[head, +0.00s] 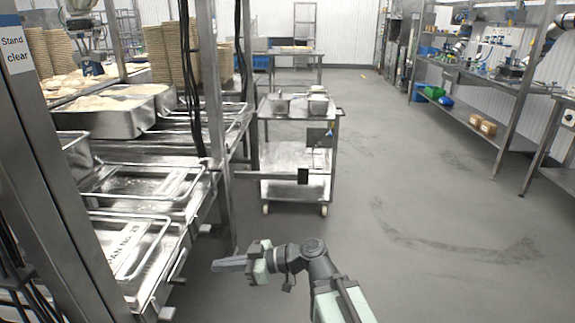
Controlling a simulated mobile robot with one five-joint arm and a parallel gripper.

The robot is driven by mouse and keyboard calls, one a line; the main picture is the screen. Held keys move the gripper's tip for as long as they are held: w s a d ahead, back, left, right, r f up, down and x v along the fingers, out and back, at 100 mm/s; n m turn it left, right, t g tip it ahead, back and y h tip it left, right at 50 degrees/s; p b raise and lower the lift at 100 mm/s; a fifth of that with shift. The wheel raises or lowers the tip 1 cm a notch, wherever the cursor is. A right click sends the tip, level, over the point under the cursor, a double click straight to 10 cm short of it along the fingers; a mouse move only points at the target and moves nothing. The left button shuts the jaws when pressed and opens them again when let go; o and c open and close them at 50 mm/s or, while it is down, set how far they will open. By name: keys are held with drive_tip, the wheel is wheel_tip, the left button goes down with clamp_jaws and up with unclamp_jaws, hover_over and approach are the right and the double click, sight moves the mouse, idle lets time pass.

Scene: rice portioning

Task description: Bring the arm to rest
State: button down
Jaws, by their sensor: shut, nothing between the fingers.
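My arm (325,280) reaches up from the bottom of the head view and bends to the left. My gripper (228,264) points left, with its fingers together and nothing held. It is over the grey floor, just right of the lower part of the steel rack (222,210). It looks apart from the rack, though the exact gap is hard to tell.
Steel pans of rice (105,122) and empty trays (140,182) sit on the rack at left. A wheeled steel trolley (300,190) stands ahead. A workbench (480,85) runs along the right. The floor (430,220) at centre right is clear.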

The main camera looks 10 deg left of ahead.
drive_tip(key=w+d+f+m+t+h, duration=0.1)
drive_tip(key=w+d+f+m+h, duration=0.25)
drive_tip(key=d, duration=0.65)
drive_tip(key=w+d+f+m+t+h, duration=0.15)
drive_tip(key=w+d+f, duration=0.25)
drive_tip(key=d+f, duration=0.4)
drive_tip(key=s+d+f+m+g+h, duration=0.1)
drive_tip(key=d+f+m+h, duration=0.2)
drive_tip(key=d, duration=0.5)
drive_tip(key=s+d+f+m+h, duration=0.1)
drive_tip(key=d+m+h, duration=0.35)
drive_tip(key=d, duration=0.25)
drive_tip(key=s+d+f+m+g+h, duration=0.1)
drive_tip(key=s+d+f+m+h, duration=0.15)
drive_tip(key=d+m, duration=0.4)
wheel_tip(320, 180, up, 29)
drive_tip(key=w+d+p, duration=0.1)
drive_tip(key=p, duration=2.8)
drive_tip(key=shift+r+n, duration=0.15)
drive_tip(key=shift+n, duration=0.25)
